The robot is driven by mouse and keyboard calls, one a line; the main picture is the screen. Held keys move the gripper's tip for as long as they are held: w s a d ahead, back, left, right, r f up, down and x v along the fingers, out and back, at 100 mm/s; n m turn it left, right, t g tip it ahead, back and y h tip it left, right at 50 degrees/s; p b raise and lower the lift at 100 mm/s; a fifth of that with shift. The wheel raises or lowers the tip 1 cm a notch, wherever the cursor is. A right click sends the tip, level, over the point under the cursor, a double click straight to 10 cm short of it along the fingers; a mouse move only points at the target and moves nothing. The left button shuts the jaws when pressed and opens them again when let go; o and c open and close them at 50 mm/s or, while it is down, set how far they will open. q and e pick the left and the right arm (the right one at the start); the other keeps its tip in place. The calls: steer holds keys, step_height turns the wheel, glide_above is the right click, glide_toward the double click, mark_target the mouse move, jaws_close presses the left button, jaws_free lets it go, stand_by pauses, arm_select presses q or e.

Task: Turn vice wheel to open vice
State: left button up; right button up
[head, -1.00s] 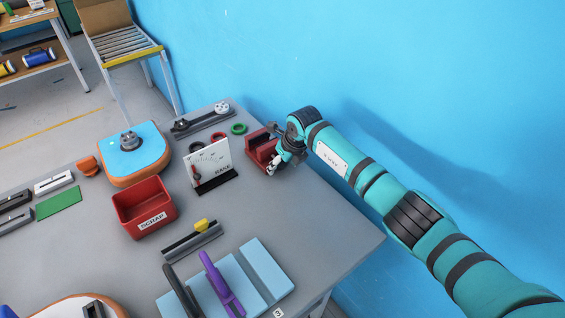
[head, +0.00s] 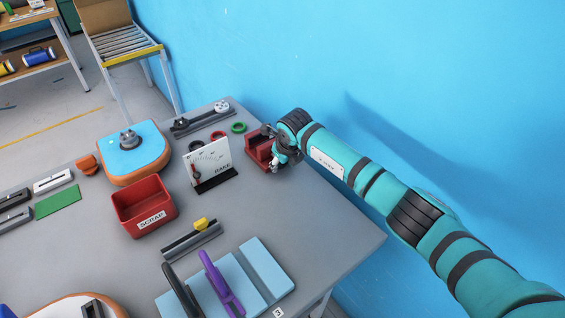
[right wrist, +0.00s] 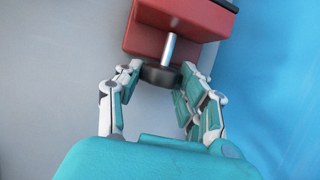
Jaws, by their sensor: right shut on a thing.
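The red vice (head: 258,152) stands on the grey table near its far right edge, by the blue wall. In the right wrist view the red vice body (right wrist: 165,32) is at the top, with a silver shaft (right wrist: 168,50) coming out towards me. The dark round vice wheel (right wrist: 161,75) sits at the end of that shaft. My right gripper (right wrist: 163,72) is shut on the wheel, with fingers on both sides of its rim. In the head view my right gripper (head: 275,164) hides the wheel. The jaw gap cannot be judged. My left gripper is not in view.
A white gauge board (head: 208,163) on a black foot stands just left of the vice. Red and green rings (head: 238,128) lie behind it. A red scrap bin (head: 146,207) and a blue-topped board (head: 134,153) are further left.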

steer(key=shift+f+t+h+b, duration=0.15)
steer(key=shift+t+h+b, duration=0.25)
steer(key=shift+h+b, duration=0.2)
steer(key=n+t+h+b, duration=0.1)
steer(key=h+b, duration=0.1)
steer(key=b, duration=0.1)
steer(key=shift+a+f+t+b, duration=0.1)
steer(key=shift+a+t+b, duration=0.05)
steer(key=shift+t+b, duration=0.15)
steer(key=shift+s+t+h+b, duration=0.1)
steer(key=shift+t+h+b, duration=0.2)
steer(key=shift+h+b, duration=0.45)
steer(key=shift+r, duration=0.2)
steer(key=o, duration=1.1)
steer(key=shift+o, duration=0.2)
